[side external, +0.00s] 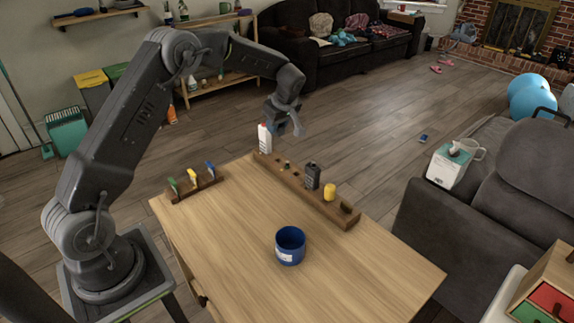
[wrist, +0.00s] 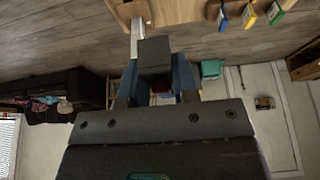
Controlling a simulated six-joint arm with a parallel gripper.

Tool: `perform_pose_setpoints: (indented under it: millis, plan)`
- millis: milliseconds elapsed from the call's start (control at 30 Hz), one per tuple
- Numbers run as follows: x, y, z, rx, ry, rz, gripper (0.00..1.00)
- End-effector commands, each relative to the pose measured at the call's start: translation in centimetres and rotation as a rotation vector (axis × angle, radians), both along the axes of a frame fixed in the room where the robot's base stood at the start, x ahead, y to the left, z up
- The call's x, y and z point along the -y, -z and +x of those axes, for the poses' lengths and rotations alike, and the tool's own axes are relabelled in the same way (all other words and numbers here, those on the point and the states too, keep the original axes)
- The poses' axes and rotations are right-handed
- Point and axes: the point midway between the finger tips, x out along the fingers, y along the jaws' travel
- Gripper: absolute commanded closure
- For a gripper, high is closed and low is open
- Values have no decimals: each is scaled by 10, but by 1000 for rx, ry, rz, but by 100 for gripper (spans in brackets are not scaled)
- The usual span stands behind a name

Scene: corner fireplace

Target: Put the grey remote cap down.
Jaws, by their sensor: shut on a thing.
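The grey remote cap (wrist: 154,55) looks like a dark grey block between the bluish fingers of my gripper (wrist: 156,85) in the wrist view. My gripper (side external: 286,127) is shut on it. In the side external view the gripper hangs in the air just beyond the far end of the table, right of and slightly above a white upright object (side external: 265,138). I cannot make out the cap clearly in that view.
A long wooden rail (side external: 310,192) holds several pieces, including a black one (side external: 312,177) and a yellow cylinder (side external: 330,192). A blue cup (side external: 290,246) stands on the table (side external: 235,235). A short rack (side external: 196,186) is at left. The table's middle is bare.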

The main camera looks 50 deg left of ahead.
Motion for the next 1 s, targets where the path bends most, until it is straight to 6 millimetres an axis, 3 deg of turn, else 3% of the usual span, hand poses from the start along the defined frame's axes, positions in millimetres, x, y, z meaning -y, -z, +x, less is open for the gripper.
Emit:
perform_pose_setpoints:
  millis: [133,233,500,700,833,1000]
  plan:
    - [-11,9,-13,-3,-51,-2,92]
    - [-26,27,-35,-5,-153,-4,92]
    - [-65,87,-128,-6,-538,-5,92]
    - [-71,111,-178,-3,-731,-2,92]
    - [-69,119,-187,-2,-778,-1,92]
    - [-51,138,-166,-3,-782,-1,92]
